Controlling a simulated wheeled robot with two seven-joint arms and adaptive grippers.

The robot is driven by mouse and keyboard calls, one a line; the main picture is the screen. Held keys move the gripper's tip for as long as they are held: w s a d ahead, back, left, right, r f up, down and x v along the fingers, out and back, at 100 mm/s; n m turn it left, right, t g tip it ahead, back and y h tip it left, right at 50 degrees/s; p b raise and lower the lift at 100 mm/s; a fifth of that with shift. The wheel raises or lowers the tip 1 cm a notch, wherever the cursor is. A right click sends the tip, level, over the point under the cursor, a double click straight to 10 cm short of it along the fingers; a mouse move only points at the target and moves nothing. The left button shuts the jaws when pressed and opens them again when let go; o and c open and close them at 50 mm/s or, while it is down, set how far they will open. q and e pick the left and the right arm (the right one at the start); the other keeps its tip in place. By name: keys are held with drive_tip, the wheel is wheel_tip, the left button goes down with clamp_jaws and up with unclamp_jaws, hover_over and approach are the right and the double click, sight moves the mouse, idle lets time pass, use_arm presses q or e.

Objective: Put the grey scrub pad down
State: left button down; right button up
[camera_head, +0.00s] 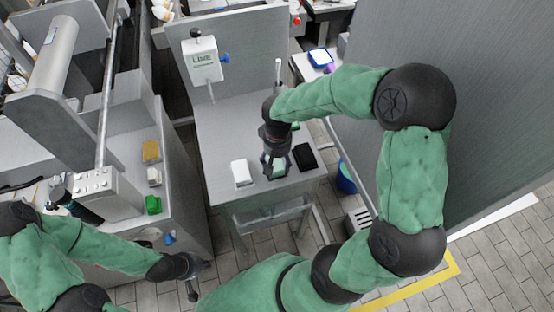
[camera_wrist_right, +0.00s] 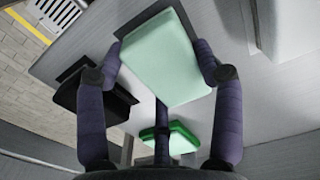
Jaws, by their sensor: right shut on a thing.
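My right gripper (camera_head: 276,167) is over the front of the grey worktop (camera_head: 222,150). It is shut on a pale mint-green pad (camera_wrist_right: 160,55), which lies between its dark fingers in the wrist view. The held pad looks mint rather than clearly grey. I cannot tell whether it touches the worktop. A black pad (camera_head: 304,158) lies just right of the gripper, and a white pad (camera_head: 241,172) lies to its left. A darker green pad (camera_wrist_right: 172,137) lies beyond the held pad in the wrist view. My left gripper (camera_head: 197,278) is low at the left, fingers apart and empty.
The left counter (camera_head: 180,185) carries a yellow sponge (camera_head: 151,151) and a green item (camera_head: 153,204). A blue bucket (camera_head: 346,178) stands on the floor at right. The worktop between white pad and gripper is narrow but bare.

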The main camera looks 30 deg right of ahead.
sight(277, 160)
drive_tip(key=shift+f, duration=0.15)
drive_tip(key=o, duration=1)
wheel_tip(277, 160, up, 12)
drive_tip(key=p, duration=0.4)
